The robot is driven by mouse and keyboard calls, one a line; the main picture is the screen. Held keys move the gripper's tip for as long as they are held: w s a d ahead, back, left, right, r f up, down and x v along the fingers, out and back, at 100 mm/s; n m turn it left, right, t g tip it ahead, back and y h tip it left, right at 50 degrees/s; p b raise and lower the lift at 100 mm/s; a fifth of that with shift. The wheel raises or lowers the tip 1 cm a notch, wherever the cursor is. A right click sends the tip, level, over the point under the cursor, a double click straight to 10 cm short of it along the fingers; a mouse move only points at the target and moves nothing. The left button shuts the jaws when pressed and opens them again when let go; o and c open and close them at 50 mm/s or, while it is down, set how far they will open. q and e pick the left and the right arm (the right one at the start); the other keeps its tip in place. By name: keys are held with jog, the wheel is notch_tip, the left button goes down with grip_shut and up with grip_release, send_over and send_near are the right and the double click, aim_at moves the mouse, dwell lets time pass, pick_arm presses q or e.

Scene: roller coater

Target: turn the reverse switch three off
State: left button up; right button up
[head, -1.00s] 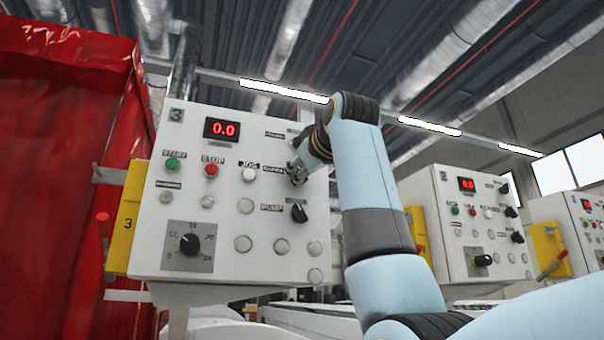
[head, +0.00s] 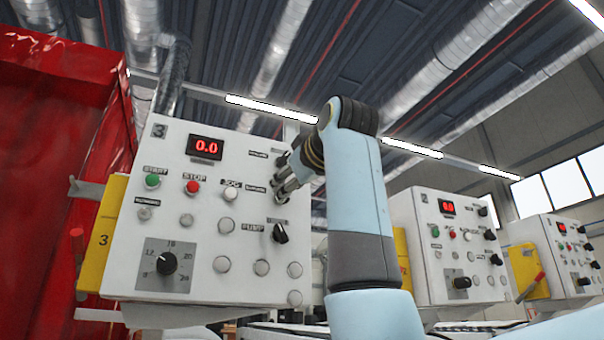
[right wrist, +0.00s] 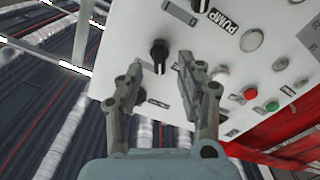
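Control panel 3 (head: 205,240) is a pale box with a red 0.0 display (head: 205,147) in the head view. My right gripper (head: 278,182) is at its right edge, above the pump knob (head: 281,233), and hides the knobs there. In the right wrist view the right gripper (right wrist: 160,68) is open, its fingers on either side of a black knob (right wrist: 158,50). Contact cannot be told. Another black knob (right wrist: 140,97) shows nearer the panel's edge, between the fingers. I cannot read the labels to tell which is the reverse switch. My left gripper is not in view.
The panel also has a green start button (head: 153,181), a red stop button (head: 192,187) and a black dial (head: 166,264). A yellow box (head: 104,236) and a red machine wall (head: 50,170) stand left. Two similar panels (head: 425,260) (head: 550,245) stand to the right.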

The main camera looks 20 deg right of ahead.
jog(key=s, duration=0.7)
jog(key=shift+s+d, duration=0.15)
jog(key=shift+s, duration=0.2)
